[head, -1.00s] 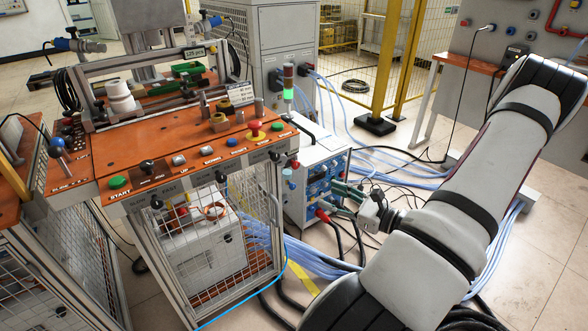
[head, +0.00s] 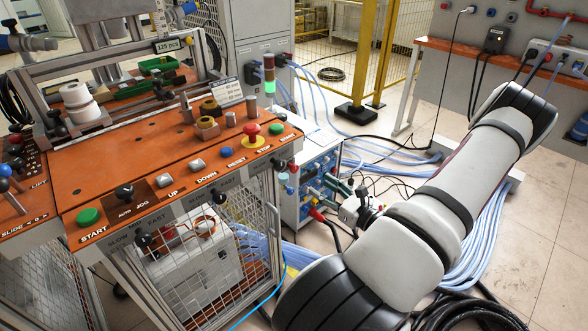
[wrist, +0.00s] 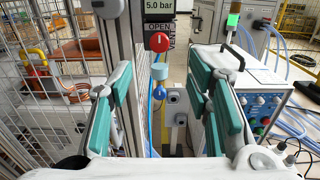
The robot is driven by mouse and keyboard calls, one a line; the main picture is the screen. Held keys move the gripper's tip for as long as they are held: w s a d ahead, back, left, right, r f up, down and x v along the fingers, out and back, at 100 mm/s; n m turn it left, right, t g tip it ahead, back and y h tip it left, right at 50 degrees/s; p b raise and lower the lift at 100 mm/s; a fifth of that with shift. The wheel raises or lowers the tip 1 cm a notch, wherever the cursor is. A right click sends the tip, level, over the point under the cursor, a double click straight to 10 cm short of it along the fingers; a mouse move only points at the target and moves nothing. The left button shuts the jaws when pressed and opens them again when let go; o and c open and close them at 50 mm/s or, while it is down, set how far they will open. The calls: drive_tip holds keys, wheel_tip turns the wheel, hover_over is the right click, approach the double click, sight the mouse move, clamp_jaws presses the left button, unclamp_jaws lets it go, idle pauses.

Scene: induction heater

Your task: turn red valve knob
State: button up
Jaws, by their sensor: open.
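The red valve knob (wrist: 159,42) is round with a pale mark on its face. It sits on a grey upright post under a display reading 5.0 bar, between OPEN and VENT labels. In the head view the red knob (head: 293,168) shows small, at the right end of the orange-topped console. My gripper (wrist: 164,82) has green-padded fingers spread wide and holds nothing. In the wrist view the knob lies between and beyond the fingers, slightly above their tips, not touched. In the head view my gripper (head: 338,191) is right of and below the knob.
A light blue cylinder (wrist: 159,71) with a blue bulb is below the knob. A white-topped instrument box (head: 310,150) stands close behind my gripper. Mesh panels (wrist: 30,90) stand left in the wrist view. Blue hoses (head: 480,240) and black cables cover floor at right.

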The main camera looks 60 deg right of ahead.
sight(296, 169)
drive_tip(key=b+x, duration=0.1)
drive_tip(key=x, duration=1)
drive_tip(key=shift+w, duration=0.3)
clamp_jaws()
